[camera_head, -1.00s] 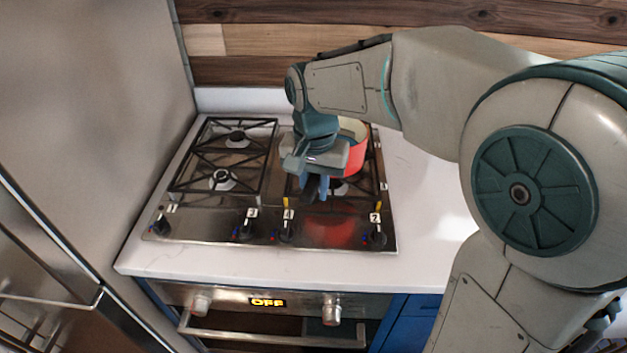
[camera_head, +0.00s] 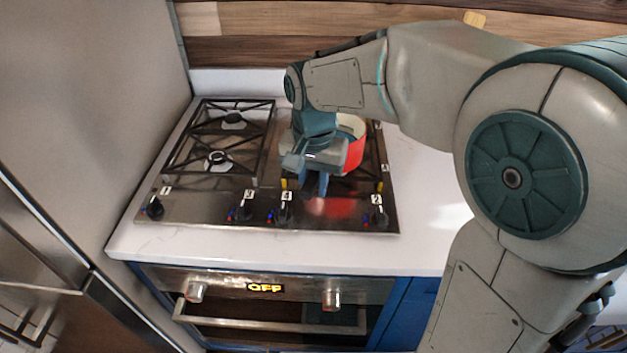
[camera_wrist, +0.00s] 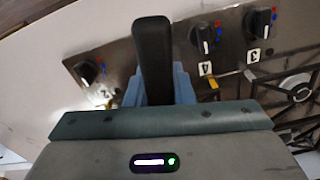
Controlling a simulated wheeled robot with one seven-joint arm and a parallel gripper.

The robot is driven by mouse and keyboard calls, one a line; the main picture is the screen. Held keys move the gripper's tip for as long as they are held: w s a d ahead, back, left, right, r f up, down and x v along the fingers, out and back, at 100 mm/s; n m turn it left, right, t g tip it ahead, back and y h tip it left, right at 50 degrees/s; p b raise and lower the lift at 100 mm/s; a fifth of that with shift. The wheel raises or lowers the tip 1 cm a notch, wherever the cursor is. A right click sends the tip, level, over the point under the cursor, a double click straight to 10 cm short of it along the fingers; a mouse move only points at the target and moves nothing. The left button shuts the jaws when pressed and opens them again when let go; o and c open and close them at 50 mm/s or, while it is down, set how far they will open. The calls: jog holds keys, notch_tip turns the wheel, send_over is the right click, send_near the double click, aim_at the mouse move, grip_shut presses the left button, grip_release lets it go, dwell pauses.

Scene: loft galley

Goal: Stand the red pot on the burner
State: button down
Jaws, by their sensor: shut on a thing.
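The red pot (camera_head: 355,150) has a pale inside and is over the right side of the cooktop, partly hidden behind my wrist. My gripper (camera_head: 313,184) is shut on its black handle, in front of and left of the pot's body. In the wrist view the handle (camera_wrist: 153,55) stands between the blue fingers; the pot's body is not in that view. The right burners are hidden by the pot and gripper. Whether the pot's base touches the grate cannot be told. The left burners, rear (camera_head: 233,119) and front (camera_head: 217,157), are bare.
Several numbered knobs line the cooktop's front, including knob 2 (camera_head: 377,218). The white counter (camera_head: 430,190) is clear to the right. The oven handle (camera_head: 270,322) juts out below.

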jog(key=shift+s+f+b, duration=0.1)
jog(key=shift+f+b, duration=0.65)
jog(key=shift+f, duration=0.35)
dwell(0.5)
jog(key=c, duration=1.2)
grip_release()
jog(key=shift+o, duration=0.2)
